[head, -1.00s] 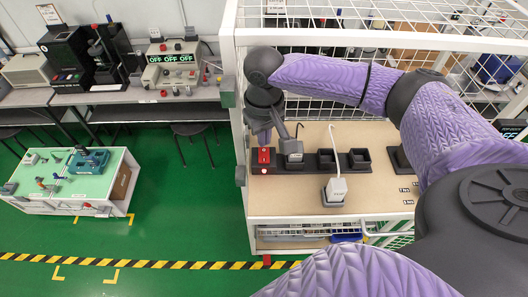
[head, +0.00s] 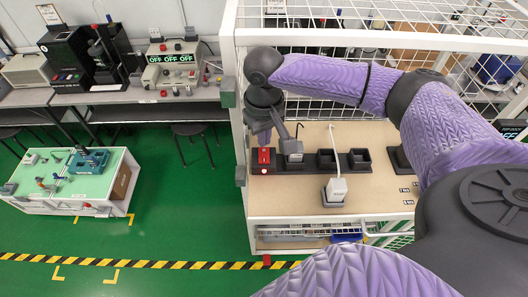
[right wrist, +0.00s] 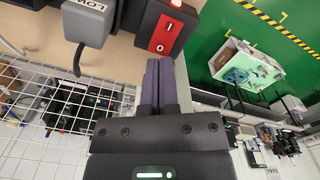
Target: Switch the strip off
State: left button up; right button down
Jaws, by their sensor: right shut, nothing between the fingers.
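The power strip (head: 308,163) lies across the wooden bench top in the head view, with dark sockets along it. Its red rocker switch (head: 264,156) is at the left end; in the right wrist view the red switch (right wrist: 165,34) shows the marks I and O. My right gripper (right wrist: 160,62) is shut and empty, its fingertips close to the O end of the switch. I cannot tell whether they touch it. In the head view the gripper (head: 264,138) is just behind the switch, partly hidden by my wrist. My left gripper is not in view.
A grey plug (head: 292,148) marked LOW sits in the strip beside the switch. A white plug (head: 337,188) with a cord sits in front of the strip. White wire mesh (head: 400,12) rises behind the bench, and a white post (head: 236,100) stands at its left.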

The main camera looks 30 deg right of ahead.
aim_at(264, 150)
jog(key=shift+f+b, duration=0.4)
jog(key=shift+f, duration=0.8)
dwell(0.9)
jog(key=shift+r, duration=0.1)
notch_tip(264, 150, up, 5)
jog(key=p, duration=0.6)
jog(key=shift+p, duration=0.35)
notch_tip(264, 150, up, 2)
jog(key=shift+p, duration=0.5)
